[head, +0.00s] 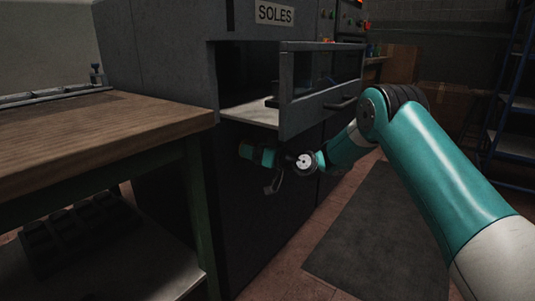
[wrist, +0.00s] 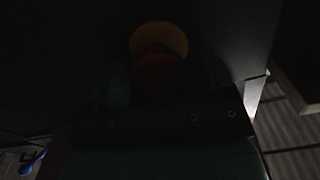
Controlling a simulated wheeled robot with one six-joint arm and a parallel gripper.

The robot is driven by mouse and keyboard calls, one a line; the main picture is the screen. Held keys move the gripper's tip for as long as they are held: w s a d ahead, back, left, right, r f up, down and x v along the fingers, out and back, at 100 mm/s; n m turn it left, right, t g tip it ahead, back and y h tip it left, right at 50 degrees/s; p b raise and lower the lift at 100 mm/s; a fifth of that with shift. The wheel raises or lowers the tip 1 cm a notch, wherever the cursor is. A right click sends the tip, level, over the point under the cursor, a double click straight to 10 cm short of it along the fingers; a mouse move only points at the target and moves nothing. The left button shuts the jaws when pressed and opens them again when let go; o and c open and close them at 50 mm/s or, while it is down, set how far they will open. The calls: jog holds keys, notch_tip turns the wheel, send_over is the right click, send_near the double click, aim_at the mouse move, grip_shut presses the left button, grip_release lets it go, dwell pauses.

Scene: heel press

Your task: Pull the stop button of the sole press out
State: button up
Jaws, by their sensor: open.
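The sole press (head: 165,40) is a large dark grey machine with a SOLES sign, seen in the head view. In the dark wrist view, the stop button (wrist: 158,68) is a dim red shape in front of a yellow backing (wrist: 158,38). My gripper (head: 246,151) is low at the press front, below the opening. Its two fingers stand apart in the wrist view, one on each side of the red button. I cannot tell whether they touch it. The button is not visible in the head view.
A framed guard with a handle (head: 322,92) stands above my wrist, close to it. A pale shelf (head: 250,113) shows in the press opening. A wooden-topped table (head: 95,135) stands at left. A dark mat (head: 385,235) lies on the floor at right, with a blue rack (head: 515,103) beyond.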

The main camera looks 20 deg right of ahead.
jog(key=v, duration=1.7)
jog(key=shift+d, duration=0.15)
